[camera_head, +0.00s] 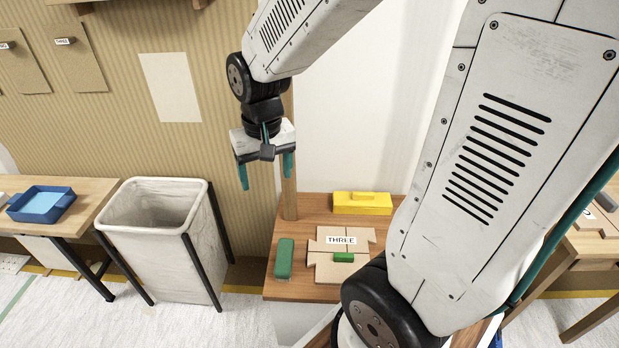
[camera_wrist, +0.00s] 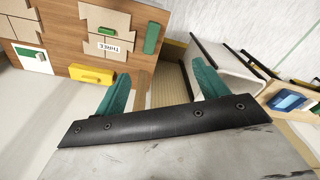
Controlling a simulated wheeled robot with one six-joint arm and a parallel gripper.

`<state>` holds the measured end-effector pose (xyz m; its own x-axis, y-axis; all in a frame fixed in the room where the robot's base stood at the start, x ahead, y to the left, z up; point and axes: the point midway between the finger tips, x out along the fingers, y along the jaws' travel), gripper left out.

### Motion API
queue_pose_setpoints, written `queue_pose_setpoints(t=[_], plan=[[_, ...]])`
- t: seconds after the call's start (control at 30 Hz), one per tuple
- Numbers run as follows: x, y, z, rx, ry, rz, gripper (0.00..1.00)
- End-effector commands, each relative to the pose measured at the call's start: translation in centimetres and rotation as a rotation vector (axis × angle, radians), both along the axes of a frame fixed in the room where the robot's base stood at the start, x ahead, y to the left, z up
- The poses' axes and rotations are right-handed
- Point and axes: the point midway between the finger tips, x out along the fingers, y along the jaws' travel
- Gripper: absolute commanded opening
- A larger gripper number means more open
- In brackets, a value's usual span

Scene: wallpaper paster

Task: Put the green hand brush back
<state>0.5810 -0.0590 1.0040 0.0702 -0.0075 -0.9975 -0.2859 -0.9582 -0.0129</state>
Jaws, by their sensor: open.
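A long green block (camera_head: 285,259), which looks like the green hand brush, lies on the wooden table (camera_head: 275,292) left of a cardboard piece labelled THREE (camera_head: 321,240). It also shows in the wrist view (camera_wrist: 152,38). A smaller green block (camera_head: 343,257) sits on the cardboard below the label; I cannot tell whether it is part of a brush. My gripper (camera_head: 266,172) hangs in the air above and behind the table's left part. Its teal fingers are apart with nothing between them, also in the wrist view (camera_wrist: 160,85).
A yellow block with a raised handle (camera_head: 362,203) lies at the table's back. A wooden post (camera_head: 289,190) rises at its back left. A white bin (camera_head: 155,225) stands left, beside another table with a blue tray (camera_head: 41,204). My arm hides the table's right side.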

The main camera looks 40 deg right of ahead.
Motion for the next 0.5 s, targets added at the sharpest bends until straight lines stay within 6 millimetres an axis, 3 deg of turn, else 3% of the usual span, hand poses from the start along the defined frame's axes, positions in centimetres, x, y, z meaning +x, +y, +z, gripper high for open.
queue_pose_setpoints(t=[0.03,0.2,0.4,0.5], plan=[[-1.4,0.5,1.8,-0.003,-0.015,0.029,0.72],[-6.8,1.7,5.9,-0.011,-0.029,0.128,0.72],[-12.6,2.5,8.6,-0.019,-0.041,0.23,0.72],[-14.6,2.7,9.2,-0.02,-0.043,0.262,0.72]])
